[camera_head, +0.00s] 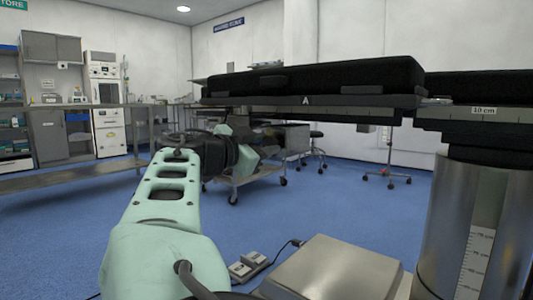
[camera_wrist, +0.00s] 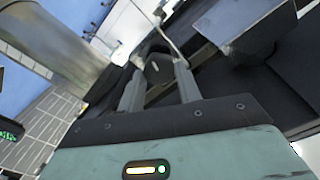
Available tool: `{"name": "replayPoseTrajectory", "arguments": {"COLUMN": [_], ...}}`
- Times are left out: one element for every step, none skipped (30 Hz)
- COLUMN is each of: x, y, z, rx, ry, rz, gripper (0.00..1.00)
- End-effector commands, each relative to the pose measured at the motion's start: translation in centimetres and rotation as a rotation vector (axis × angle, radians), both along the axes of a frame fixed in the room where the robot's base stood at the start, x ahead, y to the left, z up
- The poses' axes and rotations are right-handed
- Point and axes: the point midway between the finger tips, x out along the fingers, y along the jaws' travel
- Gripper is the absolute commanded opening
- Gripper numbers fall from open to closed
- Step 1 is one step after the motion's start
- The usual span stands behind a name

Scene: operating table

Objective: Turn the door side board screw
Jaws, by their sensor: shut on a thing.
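The operating table (camera_head: 365,75) with black pads stands across the right half of the head view, with a side rail (camera_head: 350,112) along its edge. My gripper (camera_wrist: 158,72) is under the table edge; in the wrist view its two grey fingers are closed around a dark rounded knob (camera_wrist: 153,67), which looks like the side board screw. In the head view, my own wrist hides most of this contact. I cannot tell from these frames how far the screw is turned.
A steel table column (camera_head: 485,225) stands at the right, and a metal base cover (camera_head: 330,268) with a foot pedal (camera_head: 248,264) lies at the front. A wheeled trolley (camera_head: 245,178) is behind my arm. Blue floor is open at the left.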

Motion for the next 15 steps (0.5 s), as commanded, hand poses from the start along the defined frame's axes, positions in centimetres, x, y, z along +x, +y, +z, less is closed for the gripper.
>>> {"name": "replayPoseTrajectory", "arguments": {"x": [-0.09,-0.09,-0.09,-0.09,-0.09,-0.09,-0.09,-0.09,-0.09,-0.09,-0.09,-0.09,-0.09,-0.09,-0.09], "y": [0.15,0.15,0.14,0.14,0.14,0.13,0.13,0.13,0.13,0.13,0.13,0.12,0.13,0.13,0.13], "z": [-0.32,-0.30,-0.28,-0.26,-0.25,-0.23,-0.22,-0.21,-0.19,-0.18,-0.17,-0.16,-0.16,-0.15,-0.15], "rx": [0.011,0.017,0.022,0.026,0.029,0.033,0.034,0.036,0.038,0.038,0.038,0.039,0.039,0.039,0.039], "ry": [-0.007,-0.011,-0.015,-0.018,-0.020,-0.023,-0.024,-0.025,-0.027,-0.027,-0.027,-0.028,-0.028,-0.028,-0.028], "rz": [0.001,0.001,0.001,0.001,0.001,0.001,0.001,0.000,0.000,0.000,0.000,0.000,0.001,0.001,0.001], "gripper": [0.11,0.11,0.11,0.11,0.11,0.11,0.11,0.11,0.11,0.11,0.11,0.11,0.11,0.11,0.11]}}
